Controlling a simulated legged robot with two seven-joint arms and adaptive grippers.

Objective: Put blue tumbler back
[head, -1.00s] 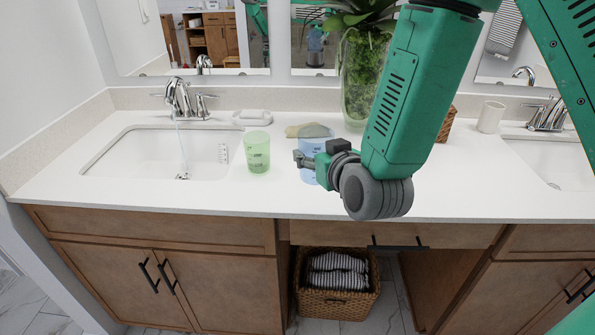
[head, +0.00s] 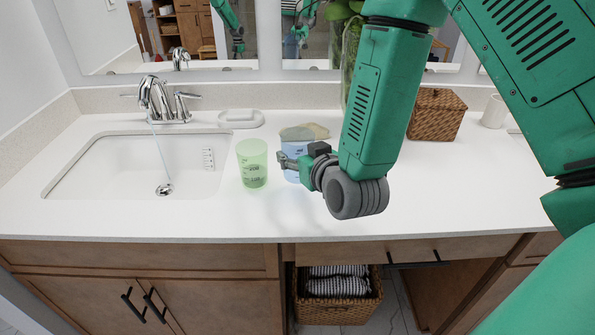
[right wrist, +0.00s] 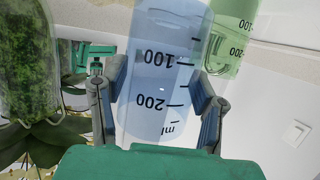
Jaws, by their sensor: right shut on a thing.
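The blue tumbler (head: 292,163) is a clear blue cup with dark measuring marks, mostly hidden behind my right gripper (head: 290,162) in the head view. In the right wrist view the blue tumbler (right wrist: 160,70) stands between the two fingers of my right gripper (right wrist: 160,100), which is shut on its sides. It is over the counter, just right of a green tumbler (head: 252,165). I cannot tell whether its base touches the counter. My left gripper is not in view.
The sink (head: 135,165) with a running faucet (head: 160,100) is at the left. A wicker box (head: 437,114) and a plant vase (head: 350,65) stand at the back. The front counter is clear.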

